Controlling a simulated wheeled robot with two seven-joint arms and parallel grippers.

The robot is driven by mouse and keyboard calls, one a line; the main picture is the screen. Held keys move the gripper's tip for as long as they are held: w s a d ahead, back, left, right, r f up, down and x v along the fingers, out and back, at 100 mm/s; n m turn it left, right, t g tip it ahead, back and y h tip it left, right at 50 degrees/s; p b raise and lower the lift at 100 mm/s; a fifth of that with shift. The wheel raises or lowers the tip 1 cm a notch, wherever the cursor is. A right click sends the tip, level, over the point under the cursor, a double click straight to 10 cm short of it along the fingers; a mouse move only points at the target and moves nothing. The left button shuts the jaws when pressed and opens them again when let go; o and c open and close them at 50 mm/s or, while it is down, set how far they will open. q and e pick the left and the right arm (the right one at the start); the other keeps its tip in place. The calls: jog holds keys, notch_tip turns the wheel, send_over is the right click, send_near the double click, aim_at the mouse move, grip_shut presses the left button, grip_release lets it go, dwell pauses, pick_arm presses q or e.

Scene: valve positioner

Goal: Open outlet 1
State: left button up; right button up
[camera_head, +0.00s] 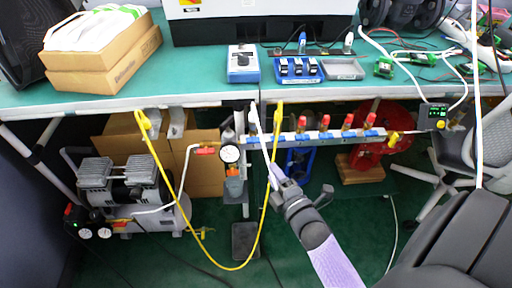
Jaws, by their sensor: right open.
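A pale manifold bar (312,136) with blue fittings runs along below the table's front edge. No outlet number is readable, so I cannot tell which is outlet 1. My right gripper (275,174) reaches up from the lower right, below the left part of the bar and apart from the red knobs. It is open, with nothing seen in it. My left gripper is out of view.
A yellow hose (162,185) loops below the table, near a pressure gauge (229,154) and a compressor (128,181). The teal table (190,93) holds a blue-grey box (243,64) and trays. A chair (485,140) stands at right.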

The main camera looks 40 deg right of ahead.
aim_at(254, 140)
pick_arm(q)
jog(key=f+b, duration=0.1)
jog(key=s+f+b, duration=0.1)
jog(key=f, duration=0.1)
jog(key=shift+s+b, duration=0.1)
jog(key=shift+b, duration=0.3)
pick_arm(e)
jog(key=shift+n, duration=0.3)
jog(key=w, duration=0.3)
jog(key=w+d, duration=0.1)
jog(key=w, duration=0.2)
jog(key=w+r, duration=0.1)
jog(key=w, duration=0.3)
jog(key=shift+d, duration=0.4)
grip_shut()
